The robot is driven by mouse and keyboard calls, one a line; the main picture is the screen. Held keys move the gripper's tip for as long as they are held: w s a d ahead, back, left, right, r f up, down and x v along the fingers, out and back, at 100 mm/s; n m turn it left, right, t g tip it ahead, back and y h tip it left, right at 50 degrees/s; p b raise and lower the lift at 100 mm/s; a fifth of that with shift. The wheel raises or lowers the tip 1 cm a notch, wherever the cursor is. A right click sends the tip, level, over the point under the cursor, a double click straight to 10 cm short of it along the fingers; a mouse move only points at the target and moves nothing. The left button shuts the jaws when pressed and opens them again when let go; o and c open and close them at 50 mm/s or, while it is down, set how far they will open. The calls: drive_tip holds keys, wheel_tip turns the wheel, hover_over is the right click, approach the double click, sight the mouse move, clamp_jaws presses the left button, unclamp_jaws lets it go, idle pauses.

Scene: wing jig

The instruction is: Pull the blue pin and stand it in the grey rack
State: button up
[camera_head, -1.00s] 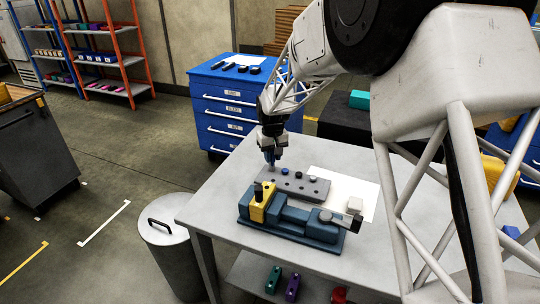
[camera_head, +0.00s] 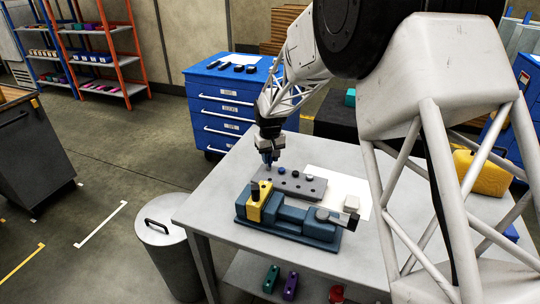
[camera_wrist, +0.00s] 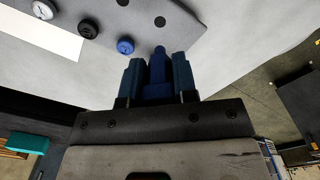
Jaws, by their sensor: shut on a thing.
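The grey rack (camera_head: 316,191) lies on the light table, with its left end under my gripper (camera_head: 268,160). It also shows at the top of the wrist view (camera_wrist: 195,14). In the wrist view my gripper (camera_wrist: 158,76) is shut on a blue pin (camera_wrist: 158,88), which sits between its two dark blue fingers. The pin's tip overlaps the rack's surface in that view. I cannot tell whether it touches the rack or is in a hole. Another blue pin (camera_wrist: 125,46) stands in the rack, beside a black pin (camera_wrist: 88,29) and a pale-topped pin (camera_wrist: 43,10).
A blue jig (camera_head: 287,226) with a yellow clamp (camera_head: 254,207) stands just in front of the rack. The table's left part is clear. A bin (camera_head: 165,262) stands off its left edge.

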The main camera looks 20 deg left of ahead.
drive_tip(key=shift+f, duration=2.7)
drive_tip(key=shift+f, duration=0.35)
drive_tip(key=shift+f, duration=0.7)
drive_tip(key=shift+f, duration=0.4)
drive_tip(key=o, duration=1)
drive_tip(key=shift+r, duration=0.1)
drive_tip(key=shift+r, duration=3.8)
